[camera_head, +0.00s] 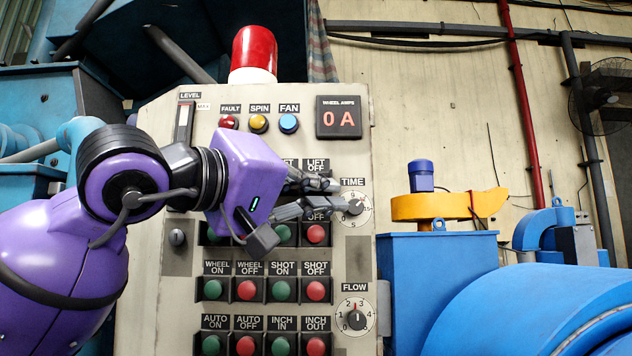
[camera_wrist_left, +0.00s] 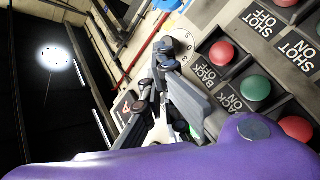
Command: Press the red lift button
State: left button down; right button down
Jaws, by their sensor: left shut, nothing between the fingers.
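The control panel (camera_head: 375,130) faces me. A "LIFT OFF" label (camera_head: 316,165) shows in the upper part of its button grid. The button under that label is hidden behind my left gripper (camera_head: 338,195). The gripper is shut and empty, its fingers pointing right in front of the panel beside the TIME dial (camera_head: 354,205). I cannot tell whether it touches the panel. In the left wrist view the gripper (camera_wrist_left: 165,52) shows beside the red BACK OFF button (camera_wrist_left: 222,53) and the green BACK ON button (camera_wrist_left: 256,89); no lift button is clear there. My right gripper is not in view.
More red and green buttons fill the rows below, including SHOT OFF (camera_head: 316,290). Fault (camera_head: 228,122), spin (camera_head: 258,123) and fan (camera_head: 289,123) lights sit above, near the 0A display (camera_head: 340,118). A red beacon (camera_head: 254,50) tops the panel. Blue machinery (camera_head: 540,310) stands right.

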pick_arm(q)
jog(key=shift+w, duration=0.5)
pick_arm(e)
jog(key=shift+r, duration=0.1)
pick_arm(q)
jog(key=shift+s, duration=0.1)
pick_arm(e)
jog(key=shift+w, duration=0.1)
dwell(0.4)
pick_arm(q)
jog(key=shift+s, duration=0.8)
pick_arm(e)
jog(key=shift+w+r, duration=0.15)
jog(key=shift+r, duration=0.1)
